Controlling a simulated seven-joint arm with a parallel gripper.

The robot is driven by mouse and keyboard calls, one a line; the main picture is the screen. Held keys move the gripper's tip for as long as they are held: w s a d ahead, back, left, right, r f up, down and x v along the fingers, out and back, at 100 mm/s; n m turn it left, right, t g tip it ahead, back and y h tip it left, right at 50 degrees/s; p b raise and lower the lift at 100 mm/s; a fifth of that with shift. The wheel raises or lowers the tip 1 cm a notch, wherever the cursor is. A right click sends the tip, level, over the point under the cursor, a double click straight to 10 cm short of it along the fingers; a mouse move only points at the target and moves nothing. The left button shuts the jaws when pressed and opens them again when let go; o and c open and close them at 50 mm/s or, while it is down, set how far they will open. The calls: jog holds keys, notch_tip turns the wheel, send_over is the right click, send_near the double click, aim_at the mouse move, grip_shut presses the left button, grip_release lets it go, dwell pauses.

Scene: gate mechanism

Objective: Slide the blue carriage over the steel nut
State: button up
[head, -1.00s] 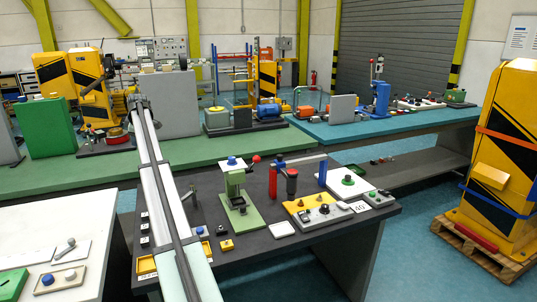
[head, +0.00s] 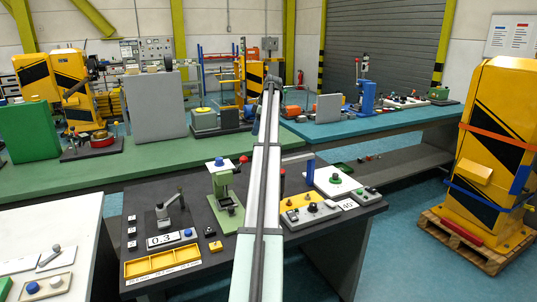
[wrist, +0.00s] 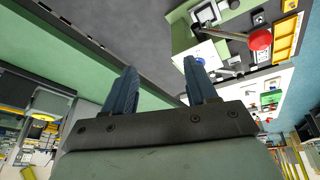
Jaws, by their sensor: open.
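My gripper (wrist: 160,72) is open and empty in the wrist view, its two blue fingers apart above the dark table's edge. In the head view my arm hides the middle of the dark table. A green press (head: 225,195) with a blue cap (head: 219,161) and a red knob stands left of the arm. A blue upright (head: 309,172) with a grey beam stands just right of it, partly covered. I cannot tell which part is the blue carriage. No steel nut can be made out. In the wrist view, a red ball lever (wrist: 259,40) lies to the right of the fingers.
The dark table (head: 200,275) also carries a yellow tray (head: 160,262), a grey lever device (head: 172,212) and a control panel (head: 308,216). A green bench (head: 60,190) runs behind. A yellow machine (head: 490,150) stands on a pallet at the right.

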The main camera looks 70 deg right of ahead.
jog(key=s+d, duration=0.2)
jog(key=s, duration=0.9)
jog(key=shift+y, duration=0.4)
jog(key=x, duration=1.3)
jog(key=shift+w+a+r, duration=0.1)
jog(key=shift+w+a, duration=0.05)
jog(key=shift+w, duration=0.3)
jog(key=shift+c, duration=0.4)
grip_shut()
